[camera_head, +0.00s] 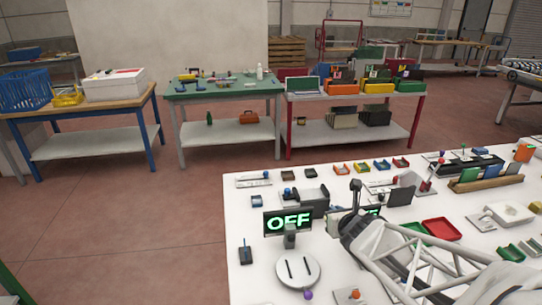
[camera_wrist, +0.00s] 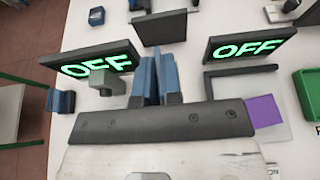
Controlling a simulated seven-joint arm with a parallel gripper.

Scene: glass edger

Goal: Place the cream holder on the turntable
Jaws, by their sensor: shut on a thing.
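The turntable (camera_head: 298,269) is a round white disc with two dark slots, near the front left of the white table in the head view. Its top is bare. My gripper shows in the wrist view (camera_wrist: 156,72) as two upright bluish fingers close together beyond a dark bar. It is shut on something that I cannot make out. In the head view my arm's dark end hides the fingers and whatever is between them, to the right of the turntable. I cannot pick out the cream holder for certain in either view.
A green-lit OFF display (camera_head: 288,221) stands just behind the turntable; a second (camera_wrist: 250,45) stands to its right. A purple block (camera_wrist: 264,111) is right of my gripper. Red (camera_head: 442,229) and green trays lie further right. Free table surface lies left of the turntable.

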